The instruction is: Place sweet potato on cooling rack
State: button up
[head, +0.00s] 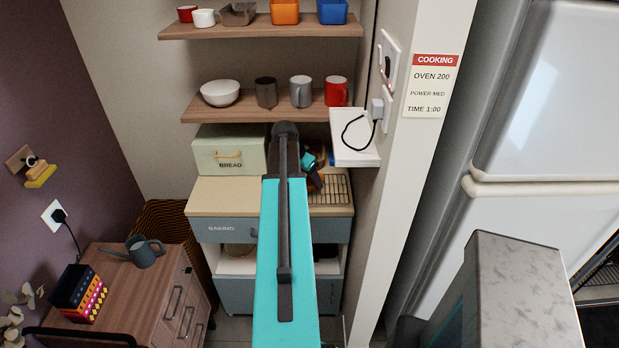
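The cooling rack (336,190) is a dark wire grid lying on the right part of the wooden counter, partly hidden by my arm. My gripper (316,178) is small in view, at the left part of the rack, beyond the end of my teal arm. A small reddish-brown patch shows beside my gripper; it may be the sweet potato, but it is too small and covered to be sure. Whether the fingers are open or shut, and whether they touch anything, does not show.
A bread box (229,150) stands on the counter (223,192) left of my arm. A white ledge (354,151) with a black cable juts from the wall at the right. A shelf (200,108) with a bowl and mugs hangs above. Drawers are below.

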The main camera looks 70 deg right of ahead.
jog(key=shift+r, duration=0.1)
dwell(0.3)
jog(key=b+v, duration=0.4)
jog(key=v, duration=0.7)
jog(key=shift+a+r, duration=0.2)
jog(key=shift+r, duration=0.15)
dwell(0.9)
